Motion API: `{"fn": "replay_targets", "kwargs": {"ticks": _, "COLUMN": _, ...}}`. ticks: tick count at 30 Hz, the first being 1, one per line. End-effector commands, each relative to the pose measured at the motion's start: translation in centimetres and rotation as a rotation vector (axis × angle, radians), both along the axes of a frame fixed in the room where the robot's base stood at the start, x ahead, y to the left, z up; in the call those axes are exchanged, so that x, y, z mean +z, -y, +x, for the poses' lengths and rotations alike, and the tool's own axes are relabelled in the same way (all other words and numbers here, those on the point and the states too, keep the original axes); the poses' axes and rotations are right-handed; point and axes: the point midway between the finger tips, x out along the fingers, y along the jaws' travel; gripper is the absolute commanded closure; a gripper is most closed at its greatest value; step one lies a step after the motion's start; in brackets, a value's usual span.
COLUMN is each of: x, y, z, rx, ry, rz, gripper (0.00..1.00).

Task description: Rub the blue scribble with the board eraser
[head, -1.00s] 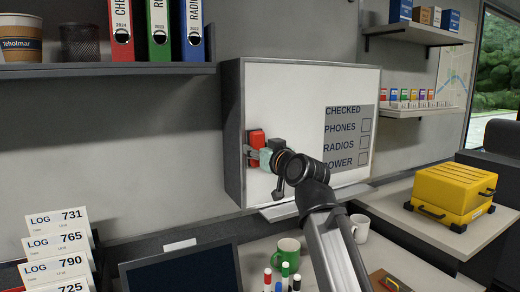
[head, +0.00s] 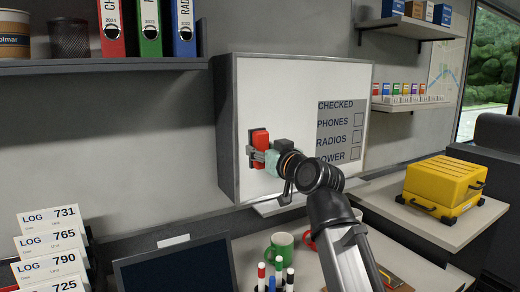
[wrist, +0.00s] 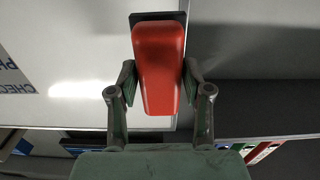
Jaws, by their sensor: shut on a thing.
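The board eraser (head: 260,141), red with a dark pad, is held upright against the left part of the whiteboard (head: 290,90). My gripper (head: 263,157) is shut on it. In the wrist view the eraser (wrist: 158,65) sits between both fingers of my gripper (wrist: 158,85), its dark pad facing the board. It looks to be at or very near the board surface; I cannot tell if it touches. No blue scribble shows on the visible board; the eraser and my arm hide part of the surface.
A printed checklist (head: 341,133) is on the board's right side. Below stand a green mug (head: 280,245) and several markers (head: 276,275). A yellow case (head: 445,185) sits on the counter at right. A shelf with binders (head: 147,28) is at upper left.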

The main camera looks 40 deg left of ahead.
Motion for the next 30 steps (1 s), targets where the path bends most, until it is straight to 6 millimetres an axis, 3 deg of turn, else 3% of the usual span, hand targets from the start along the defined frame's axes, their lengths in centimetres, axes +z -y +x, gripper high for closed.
{"fn": "replay_targets", "kwargs": {"ticks": 8, "x": 0.0, "y": 0.3, "z": -0.2, "rx": -0.001, "ry": 0.000, "rz": 0.001, "gripper": 0.79}}
{"fn": "replay_targets", "kwargs": {"ticks": 18, "x": 0.1, "y": 2.6, "z": -1.2, "rx": -0.001, "ry": 0.002, "rz": 0.001, "gripper": 0.79}}
{"fn": "replay_targets", "kwargs": {"ticks": 30, "x": -0.2, "y": 2.9, "z": -0.9, "rx": -0.008, "ry": 0.000, "rz": 0.000, "gripper": 0.79}}
